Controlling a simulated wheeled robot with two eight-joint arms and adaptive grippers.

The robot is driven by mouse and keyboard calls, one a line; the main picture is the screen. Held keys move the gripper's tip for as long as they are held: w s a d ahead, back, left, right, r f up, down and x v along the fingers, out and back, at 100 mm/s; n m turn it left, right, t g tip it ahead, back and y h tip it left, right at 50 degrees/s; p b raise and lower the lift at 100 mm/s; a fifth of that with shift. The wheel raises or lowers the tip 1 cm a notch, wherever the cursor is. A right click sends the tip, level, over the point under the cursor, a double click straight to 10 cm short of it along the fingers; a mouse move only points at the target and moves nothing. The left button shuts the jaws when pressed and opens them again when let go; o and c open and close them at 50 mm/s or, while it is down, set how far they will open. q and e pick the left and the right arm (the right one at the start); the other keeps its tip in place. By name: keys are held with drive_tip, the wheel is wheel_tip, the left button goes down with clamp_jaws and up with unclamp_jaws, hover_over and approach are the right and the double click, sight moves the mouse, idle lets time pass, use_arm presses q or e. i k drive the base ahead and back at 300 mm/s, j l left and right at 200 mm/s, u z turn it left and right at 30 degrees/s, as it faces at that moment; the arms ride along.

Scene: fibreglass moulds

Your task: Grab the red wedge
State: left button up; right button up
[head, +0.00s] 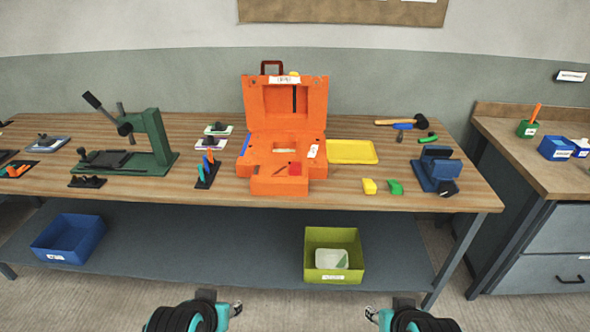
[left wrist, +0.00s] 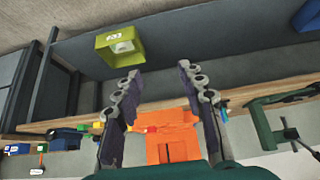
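A small red block (head: 295,169), which looks like the red wedge, lies in the front section of the open orange case (head: 262,185) on the workbench. In the left wrist view a small red patch (left wrist: 151,129) shows at the edge of the orange case (left wrist: 178,149). My left gripper (head: 236,310) is low in front of the bench, well away from the case. The left wrist view shows its fingers (left wrist: 158,76) wide apart with nothing between them. My right gripper (head: 371,314) is at the bottom of the head view, mostly cut off; its opening cannot be made out.
A yellow block (head: 369,187) and a green block (head: 395,187) lie right of the case, before a yellow tray (head: 352,152). A green press (head: 150,145) stands left, a blue fixture (head: 437,170) right. A green bin (head: 318,273) and blue bin (head: 68,240) sit on the lower shelf.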

sight(295, 167)
drive_tip(key=i+j, duration=0.1)
drive_tip(key=i, duration=0.4)
drive_tip(key=i+j, duration=0.1)
drive_tip(key=i, duration=0.35)
